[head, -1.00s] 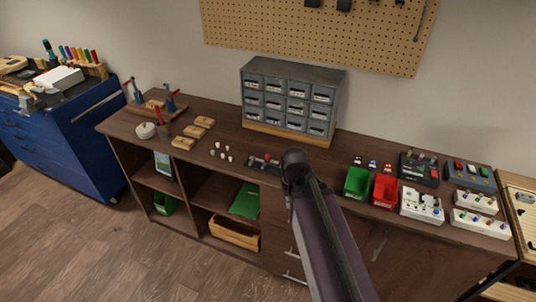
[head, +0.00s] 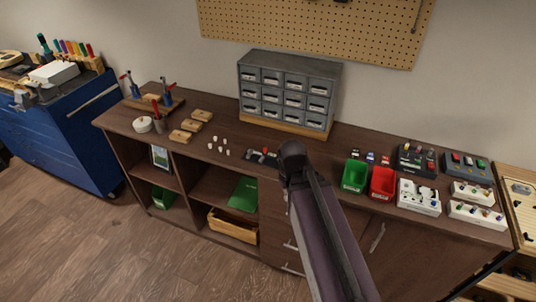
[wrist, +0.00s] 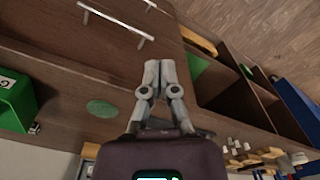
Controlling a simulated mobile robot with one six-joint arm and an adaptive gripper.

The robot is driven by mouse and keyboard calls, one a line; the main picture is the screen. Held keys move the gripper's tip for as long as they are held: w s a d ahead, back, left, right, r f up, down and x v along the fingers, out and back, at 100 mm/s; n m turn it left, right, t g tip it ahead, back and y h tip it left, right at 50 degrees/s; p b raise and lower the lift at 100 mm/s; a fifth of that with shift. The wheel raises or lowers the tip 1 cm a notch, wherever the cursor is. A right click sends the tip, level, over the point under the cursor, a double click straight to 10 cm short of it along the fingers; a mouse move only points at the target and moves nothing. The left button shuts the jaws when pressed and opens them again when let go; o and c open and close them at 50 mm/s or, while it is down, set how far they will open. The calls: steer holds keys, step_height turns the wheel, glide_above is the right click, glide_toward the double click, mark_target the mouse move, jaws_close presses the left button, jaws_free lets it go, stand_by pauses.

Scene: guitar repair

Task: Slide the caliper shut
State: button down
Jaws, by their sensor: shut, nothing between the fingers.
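My gripper (wrist: 161,66) shows in the wrist view with its two fingers together and nothing between them. It is over the workbench's front part, with the drawer fronts beyond the fingertips. In the head view my arm hides the gripper. A small dark and grey object with a red bit (head: 261,156) lies on the bench just left of my arm's end. It is too small to tell whether it is the caliper. No caliper can be made out clearly in the wrist view.
The brown workbench (head: 330,152) holds a grey drawer cabinet (head: 288,90) at the back. White knobs (head: 219,147) and wooden blocks lie to the left. A green bin (head: 354,176), a red bin (head: 383,183) and switch boxes stand to the right. A green disc (wrist: 102,108) shows in the wrist view.

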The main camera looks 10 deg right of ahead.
steer(key=c, duration=0.9)
jaws_free()
steer(key=shift+c, duration=0.2)
steer(key=o, duration=0.4)
steer(key=shift+w+r, duration=0.25)
steer(key=shift+w, duration=0.1)
steer(key=shift+c, duration=0.2)
step_height(320, 180, up, 13)
steer(key=n+p, duration=0.6)
steer(key=p, duration=0.7)
glide_above(269, 156)
steer(key=w+a, duration=0.1)
steer(key=w, duration=0.1)
steer(key=shift+w+a+f, duration=0.1)
steer(key=shift+f, duration=0.05)
steer(key=shift+f, duration=0.15)
step_height(269, 156, down, 14)
steer(key=b, duration=1.3)
steer(key=shift+r+b, duration=0.25)
steer(key=shift+b, duration=0.05)
jaws_close()
